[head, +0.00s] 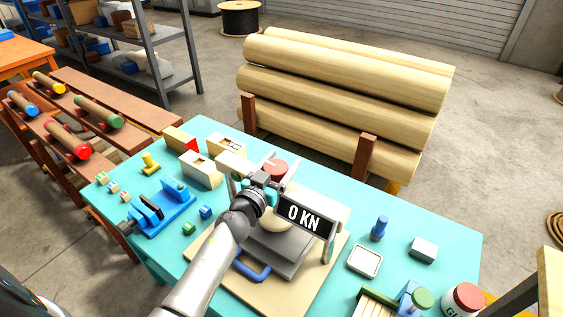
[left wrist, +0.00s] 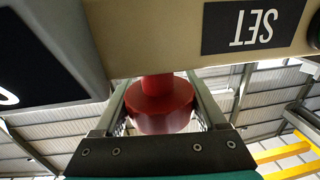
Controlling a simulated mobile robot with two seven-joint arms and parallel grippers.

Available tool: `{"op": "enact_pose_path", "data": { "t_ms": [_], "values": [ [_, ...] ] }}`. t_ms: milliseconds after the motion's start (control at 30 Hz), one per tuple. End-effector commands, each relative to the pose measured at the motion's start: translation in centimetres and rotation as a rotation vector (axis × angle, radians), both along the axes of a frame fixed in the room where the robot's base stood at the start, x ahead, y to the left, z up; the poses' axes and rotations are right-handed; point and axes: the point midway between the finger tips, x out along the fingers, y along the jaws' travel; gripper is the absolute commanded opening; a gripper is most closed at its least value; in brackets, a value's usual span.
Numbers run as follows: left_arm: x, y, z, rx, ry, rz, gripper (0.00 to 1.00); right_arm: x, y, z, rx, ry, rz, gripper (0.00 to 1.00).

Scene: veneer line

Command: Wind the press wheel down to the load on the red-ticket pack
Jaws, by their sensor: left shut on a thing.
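The press stands on a wooden board (head: 305,295) on the turquoise table, and its display (head: 305,219) reads "0 KN". My left gripper (head: 272,178) is at the top of the press, shut on the red press wheel (head: 276,166). In the left wrist view, the red wheel (left wrist: 160,108) sits between the fingers of my left gripper (left wrist: 160,105), below a beam (left wrist: 180,40) marked "SET" upside down. A grey plate with a blue handle (head: 252,271) lies under the press. A small box with a red end (head: 181,140) stands back left; I cannot tell whether it carries a ticket. My right gripper is not in view.
A blue fixture (head: 160,212) and several small blocks stand left of the press. A blue peg (head: 379,228), a white tray (head: 365,261) and a red-lidded jar (head: 463,299) are on the right. A log stack (head: 345,85) stands behind the table.

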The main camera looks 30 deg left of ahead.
Motion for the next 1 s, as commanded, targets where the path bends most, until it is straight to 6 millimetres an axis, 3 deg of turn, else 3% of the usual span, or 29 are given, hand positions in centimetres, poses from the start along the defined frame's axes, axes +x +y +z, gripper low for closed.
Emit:
{"op": "enact_pose_path", "data": {
  "t_ms": [33,233,633,1000],
  "values": [
    [0.0,0.0,0.0,0.000,0.000,0.000,0.40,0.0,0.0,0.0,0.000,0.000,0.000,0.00],
    [0.0,0.0,0.0,0.000,0.000,0.000,0.18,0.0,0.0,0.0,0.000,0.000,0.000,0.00],
    [0.0,-0.2,0.1,0.002,0.001,-0.085,0.18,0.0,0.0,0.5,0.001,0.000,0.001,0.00],
    [-0.2,-0.8,0.0,0.006,0.003,-0.385,0.18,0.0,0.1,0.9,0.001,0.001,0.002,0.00]
  ]
}}
